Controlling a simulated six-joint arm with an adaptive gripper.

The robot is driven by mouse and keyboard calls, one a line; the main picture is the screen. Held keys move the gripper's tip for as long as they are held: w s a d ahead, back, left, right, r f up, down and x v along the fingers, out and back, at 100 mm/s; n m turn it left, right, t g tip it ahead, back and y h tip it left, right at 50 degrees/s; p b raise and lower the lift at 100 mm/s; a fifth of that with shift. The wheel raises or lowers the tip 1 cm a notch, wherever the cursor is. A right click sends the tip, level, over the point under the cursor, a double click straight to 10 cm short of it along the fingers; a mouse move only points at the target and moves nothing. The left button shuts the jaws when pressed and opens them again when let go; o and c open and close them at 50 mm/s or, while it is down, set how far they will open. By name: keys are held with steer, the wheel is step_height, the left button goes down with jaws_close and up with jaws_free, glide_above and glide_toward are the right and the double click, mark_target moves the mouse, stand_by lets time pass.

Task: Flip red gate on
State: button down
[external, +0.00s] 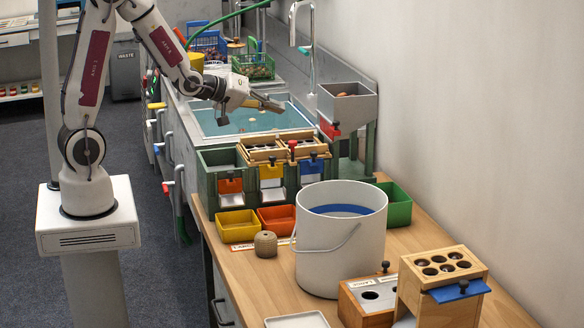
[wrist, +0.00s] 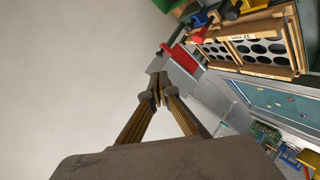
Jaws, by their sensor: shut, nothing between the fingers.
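The red gate (external: 329,128) is a small red plate with a dark knob at the front of the grey hopper (external: 352,103). My gripper (external: 277,106) is shut and empty, above the sink counter and to the left of the gate, apart from it in the external view. In the wrist view my gripper's fingertips (wrist: 157,90) are together, and the red gate (wrist: 178,57) shows just beyond them, beside the grey hopper (wrist: 184,78). I cannot tell the exact gap between fingertips and gate.
A white bucket (external: 340,255) stands in front. The sink (external: 240,119) lies behind. The wall is close on the right.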

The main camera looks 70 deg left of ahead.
steer(key=w+a+f+n+t+y, duration=0.1)
steer(key=w+a+f+n+t, duration=0.2)
steer(key=a+f+n+t, duration=0.1)
steer(key=shift+w+a+f+n+y, duration=0.25)
steer(key=shift+a+f+n+y, duration=0.15)
steer(key=shift+a+f+n, duration=0.65)
steer(key=shift+r+n, duration=0.2)
steer(key=shift+n, duration=0.05)
steer(key=shift+w, duration=0.1)
glide_toward(328, 126)
steer(key=shift+w+a+r, duration=0.1)
steer(key=shift+w+r, duration=0.9)
steer(key=shift+w+a+r, duration=0.15)
steer(key=shift+w+r, duration=0.85)
steer(key=shift+w+d+f, duration=0.2)
steer(key=shift+w+d, duration=0.35)
steer(key=shift+d, duration=0.35)
steer(key=shift+w+d+f, duration=0.25)
steer(key=shift+w+d, duration=0.25)
steer(key=shift+d, duration=0.35)
